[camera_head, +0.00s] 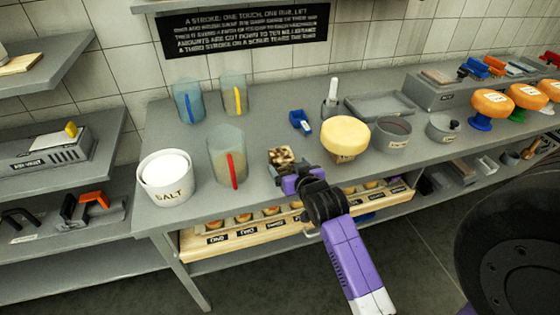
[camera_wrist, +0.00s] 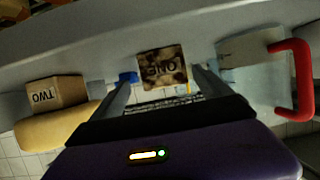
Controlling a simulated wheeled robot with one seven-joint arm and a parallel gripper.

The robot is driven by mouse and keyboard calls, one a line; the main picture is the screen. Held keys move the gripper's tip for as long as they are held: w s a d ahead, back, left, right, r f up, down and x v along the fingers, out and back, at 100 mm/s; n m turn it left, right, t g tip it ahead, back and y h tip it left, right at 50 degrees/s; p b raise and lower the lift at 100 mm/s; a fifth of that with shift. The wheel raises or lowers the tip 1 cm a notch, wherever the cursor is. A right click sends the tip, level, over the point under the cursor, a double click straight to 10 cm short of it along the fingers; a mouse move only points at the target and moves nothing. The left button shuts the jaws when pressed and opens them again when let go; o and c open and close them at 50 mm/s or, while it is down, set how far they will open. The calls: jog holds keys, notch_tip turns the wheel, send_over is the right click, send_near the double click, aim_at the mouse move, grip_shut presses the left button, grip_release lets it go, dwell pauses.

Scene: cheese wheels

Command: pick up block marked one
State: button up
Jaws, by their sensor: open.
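The block marked ONE (camera_wrist: 163,68) is a mottled brown and cream cube, its label upside down in the wrist view. In the head view a mottled block (camera_head: 281,156) sits on the counter at my gripper (camera_head: 287,171). In the wrist view the block is centred between and just beyond the fingertips of my gripper (camera_wrist: 160,82). My gripper is open and I see no grip on the block; contact cannot be told. A tan block marked TWO (camera_wrist: 56,93) stands to the left in the wrist view.
A jug with a red handle (camera_head: 228,160) stands left of my gripper, beside the salt tub (camera_head: 164,188). A yellow cheese wheel (camera_head: 345,136) stands to the right. A small blue item (camera_head: 300,122) lies behind. A labelled wooden rack (camera_head: 240,238) is below the counter's front edge.

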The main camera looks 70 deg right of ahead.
aim_at(282, 160)
jog(key=x, duration=0.2)
jog(key=p+x, duration=0.1)
jog(key=x, duration=0.2)
jog(key=shift+w+a+r, duration=0.15)
jog(key=shift+w+r, duration=0.05)
jog(key=shift+w, duration=0.15)
jog(key=shift+w+d+f, duration=0.25)
jog(key=c, duration=1.6)
jog(key=shift+o, duration=0.2)
jog(key=shift+r, duration=0.15)
